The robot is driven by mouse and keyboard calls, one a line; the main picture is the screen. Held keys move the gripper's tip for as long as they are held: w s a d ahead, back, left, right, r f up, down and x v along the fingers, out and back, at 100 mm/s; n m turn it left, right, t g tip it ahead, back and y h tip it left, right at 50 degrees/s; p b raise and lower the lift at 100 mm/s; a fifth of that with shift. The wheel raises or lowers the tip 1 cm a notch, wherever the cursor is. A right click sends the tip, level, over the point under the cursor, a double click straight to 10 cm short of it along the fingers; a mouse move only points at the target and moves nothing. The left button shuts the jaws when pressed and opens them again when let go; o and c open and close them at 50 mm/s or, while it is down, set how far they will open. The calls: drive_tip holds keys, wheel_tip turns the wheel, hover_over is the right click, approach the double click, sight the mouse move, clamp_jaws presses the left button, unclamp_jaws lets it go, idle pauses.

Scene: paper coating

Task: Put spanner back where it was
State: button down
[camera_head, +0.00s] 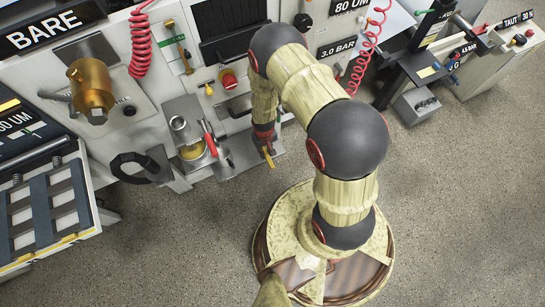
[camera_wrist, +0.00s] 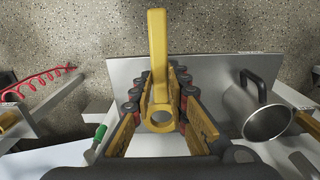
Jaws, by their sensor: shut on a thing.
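The yellow spanner (camera_wrist: 158,45) is held in my gripper (camera_wrist: 162,90), whose two fingers are closed on it from both sides. In the wrist view its ring end faces me and its shank points up the picture, over a pale metal plate. In the head view my gripper (camera_head: 265,138) hangs beside the front of the machine, at the right end of a metal shelf (camera_head: 242,158). The spanner (camera_head: 268,157) shows there as a small yellow piece below the fingers. I cannot tell whether it touches the shelf.
A metal mug (camera_wrist: 262,114) stands right of my gripper in the wrist view. In the head view, a cup with yellow content (camera_head: 191,151) and a red-handled tool (camera_head: 210,141) are left of my gripper. A red coiled hose (camera_head: 140,45) hangs further left. The floor in front is clear.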

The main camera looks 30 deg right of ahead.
drive_tip(key=shift+w+r, duration=0.15)
drive_tip(key=shift+w, duration=0.45)
drive_tip(key=shift+s, duration=0.25)
drive_tip(key=shift+f+b, duration=2.45)
drive_tip(key=shift+f, duration=0.95)
drive_tip(key=shift+f+b, duration=0.5)
drive_tip(key=shift+f, duration=0.15)
drive_tip(key=c, duration=1.7)
unclamp_jaws()
drive_tip(key=shift+o, duration=0.2)
drive_tip(key=shift+r, duration=0.15)
wheel_tip(320, 180, up, 12)
drive_tip(key=shift+f, duration=0.1)
drive_tip(key=shift+s, duration=0.1)
